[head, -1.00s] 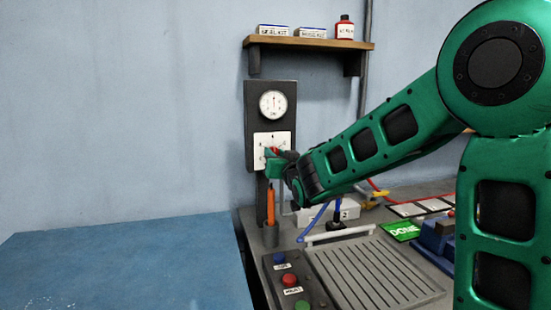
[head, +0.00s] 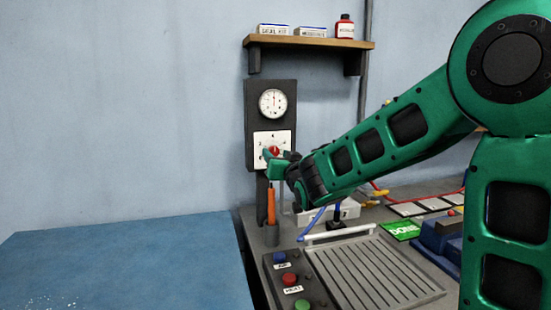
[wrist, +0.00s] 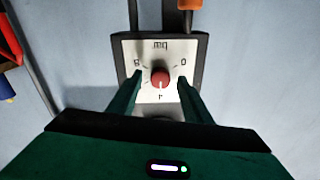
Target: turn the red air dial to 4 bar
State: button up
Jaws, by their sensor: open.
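The red air dial (head: 275,150) sits on a white scale plate (head: 284,137) on the dark panel. In the wrist view the plate appears upside down, with the red dial (wrist: 160,76) at its middle. The white mark on the dial points down at the 4, with 8 at left and 0 at right. My gripper (head: 270,156) is in front of the plate. In the wrist view its fingers (wrist: 160,84) are open on either side of the dial, with gaps showing. In the head view my gripper partly hides the plate's lower part.
A round gauge (head: 273,103) is above the plate; its needle points about upward. An orange-handled tool (head: 271,205) stands in a holder just below my gripper. A wooden shelf (head: 310,43) with boxes and a red bottle is above. A button box (head: 290,280) is on the bench.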

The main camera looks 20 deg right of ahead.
jog(key=s, duration=0.9)
jog(key=shift+s+d+f, duration=0.15)
jog(key=shift+s+f, duration=0.05)
jog(key=shift+f, duration=0.1)
